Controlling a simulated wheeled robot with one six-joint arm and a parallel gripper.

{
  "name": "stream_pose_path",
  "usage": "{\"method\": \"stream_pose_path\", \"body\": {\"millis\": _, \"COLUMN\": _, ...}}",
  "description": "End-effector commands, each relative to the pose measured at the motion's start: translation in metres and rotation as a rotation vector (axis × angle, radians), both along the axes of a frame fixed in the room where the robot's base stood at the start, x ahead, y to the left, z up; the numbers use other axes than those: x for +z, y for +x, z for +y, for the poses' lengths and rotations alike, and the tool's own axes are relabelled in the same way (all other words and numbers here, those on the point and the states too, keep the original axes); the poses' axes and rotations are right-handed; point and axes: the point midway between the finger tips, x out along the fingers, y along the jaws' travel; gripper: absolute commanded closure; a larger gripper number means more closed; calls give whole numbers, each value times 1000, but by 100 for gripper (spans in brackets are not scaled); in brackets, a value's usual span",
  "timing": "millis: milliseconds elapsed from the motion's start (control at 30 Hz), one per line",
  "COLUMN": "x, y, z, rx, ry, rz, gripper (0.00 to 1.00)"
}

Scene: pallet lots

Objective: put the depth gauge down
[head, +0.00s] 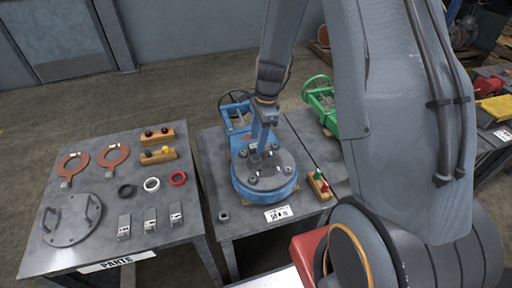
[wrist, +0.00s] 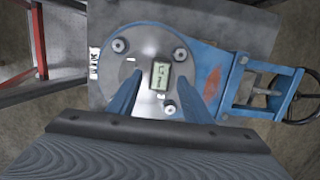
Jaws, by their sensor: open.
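The depth gauge (wrist: 161,78), a small body with a lit digital display, shows in the wrist view on or just above the round grey flange face of a blue valve (wrist: 211,75). Whether its base sits flat cannot be told. My gripper (wrist: 159,76) is open, with one blue finger on each side of the gauge and gaps visible. In the head view my gripper (head: 262,146) points down over the flange of the blue valve (head: 264,190); the gauge is mostly hidden there by the fingers.
Studs with nuts stand around the flange face. A wooden block with red and green pieces (head: 319,185) and a white label (head: 278,213) lie close by. A green valve (head: 321,105) stands behind. The left table (head: 110,220) holds rings, gaskets, a round cover and small blocks.

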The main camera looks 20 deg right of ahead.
Motion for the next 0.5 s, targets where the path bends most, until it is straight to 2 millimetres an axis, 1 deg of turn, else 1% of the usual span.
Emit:
{"method": "stream_pose_path", "body": {"millis": 33, "x": 10, "y": 2, "z": -2, "rx": -1, "ry": 0, "rz": -4, "gripper": 55}}
{"method": "stream_pose_path", "body": {"millis": 200, "x": 39, "y": 2, "z": -6, "rx": -1, "ry": 0, "rz": -4, "gripper": 55}}
{"method": "stream_pose_path", "body": {"millis": 300, "x": 52, "y": 1, "z": -8, "rx": -1, "ry": 0, "rz": -3, "gripper": 55}}
{"method": "stream_pose_path", "body": {"millis": 500, "x": 67, "y": -1, "z": -10, "rx": 7, "ry": -1, "rz": -2, "gripper": 55}}
